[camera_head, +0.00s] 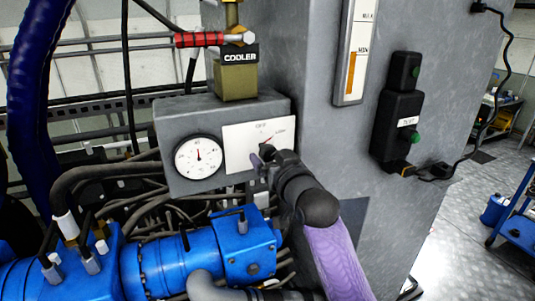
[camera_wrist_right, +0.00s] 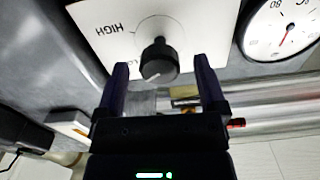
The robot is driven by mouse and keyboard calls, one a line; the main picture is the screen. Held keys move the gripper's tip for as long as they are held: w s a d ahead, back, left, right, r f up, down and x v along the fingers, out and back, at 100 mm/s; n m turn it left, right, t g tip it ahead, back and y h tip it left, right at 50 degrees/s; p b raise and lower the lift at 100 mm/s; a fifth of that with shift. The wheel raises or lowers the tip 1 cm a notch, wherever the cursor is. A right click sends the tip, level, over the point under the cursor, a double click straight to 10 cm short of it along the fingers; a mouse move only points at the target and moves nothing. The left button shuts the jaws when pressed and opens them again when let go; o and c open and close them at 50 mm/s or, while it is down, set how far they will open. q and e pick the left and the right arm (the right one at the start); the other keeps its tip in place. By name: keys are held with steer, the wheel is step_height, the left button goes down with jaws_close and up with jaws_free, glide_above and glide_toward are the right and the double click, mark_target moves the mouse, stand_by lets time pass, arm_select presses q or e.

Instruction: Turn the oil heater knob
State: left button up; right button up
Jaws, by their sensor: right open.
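The oil heater knob (camera_wrist_right: 158,60) is a round black knob with a pale pointer line, on a white plate (camera_wrist_right: 100,22) marked HIGH in the right wrist view. The white plate also shows in the head view (camera_head: 238,140) on a grey box, where my right gripper hides much of the knob. My right gripper (camera_wrist_right: 162,72) is open, its two dark fingers pointing at the plate with the knob between and just beyond their tips. I cannot tell whether they touch it. In the head view my right gripper (camera_head: 262,158) is at the plate. My left gripper is not in view.
A round white gauge (camera_head: 198,157) sits left of the plate. A COOLER fitting (camera_head: 238,75) stands above the box. Blue hydraulic parts (camera_head: 160,262) and dark hoses lie below. A black switch box (camera_head: 398,125) is on the grey wall at right.

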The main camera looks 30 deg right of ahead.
steer(key=shift+w+d, duration=0.1)
steer(key=shift+w, duration=0.6)
steer(key=shift+c, duration=0.3)
jaws_close()
